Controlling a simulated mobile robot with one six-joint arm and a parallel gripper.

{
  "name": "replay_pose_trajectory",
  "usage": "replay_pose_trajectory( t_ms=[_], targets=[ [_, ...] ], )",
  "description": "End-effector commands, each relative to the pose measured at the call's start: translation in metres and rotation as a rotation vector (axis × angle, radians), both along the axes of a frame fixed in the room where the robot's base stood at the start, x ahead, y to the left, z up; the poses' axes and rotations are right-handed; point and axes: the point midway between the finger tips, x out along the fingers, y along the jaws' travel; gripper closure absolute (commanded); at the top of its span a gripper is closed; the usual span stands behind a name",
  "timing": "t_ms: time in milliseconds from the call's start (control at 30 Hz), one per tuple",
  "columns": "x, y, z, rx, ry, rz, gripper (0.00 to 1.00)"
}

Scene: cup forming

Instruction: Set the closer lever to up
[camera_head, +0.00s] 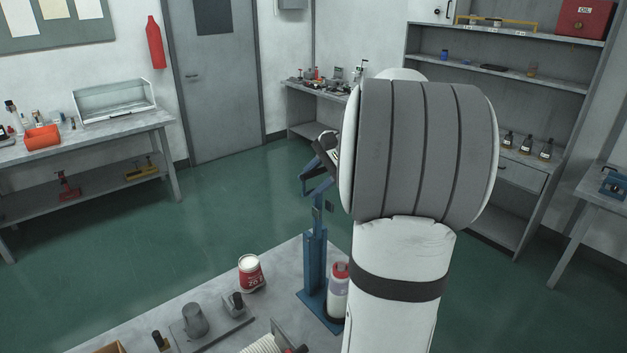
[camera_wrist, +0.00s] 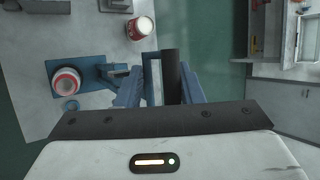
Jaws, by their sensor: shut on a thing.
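The closer is a blue stand (camera_head: 315,262) on the grey bench, with an upright post. Its lever shows in the wrist view as a dark bar (camera_wrist: 172,72) between the fingers of my gripper (camera_wrist: 161,92). My gripper is shut on this lever. In the head view, my gripper is largely hidden behind my arm, and the blue and dark parts near the post's top overlap. The lever's exact angle is hard to tell. The closer's blue base plate (camera_wrist: 57,72) also shows in the wrist view.
A grey fixture (camera_head: 196,320) is at the front of the bench. Open green floor lies beyond the bench; shelves (camera_head: 505,75) stand behind my arm.

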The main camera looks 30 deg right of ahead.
Motion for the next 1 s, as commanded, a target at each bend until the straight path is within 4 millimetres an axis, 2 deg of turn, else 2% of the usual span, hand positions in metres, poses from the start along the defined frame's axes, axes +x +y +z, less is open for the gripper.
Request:
replay_pose_trajectory(
  t_ms=[533, 1000],
  targets=[
    [-0.001, -0.007, 0.004, -0.009, -0.008, -0.01, 0.64],
    [-0.035, -0.031, 0.057, -0.007, -0.01, -0.009, 0.64]
  ],
)
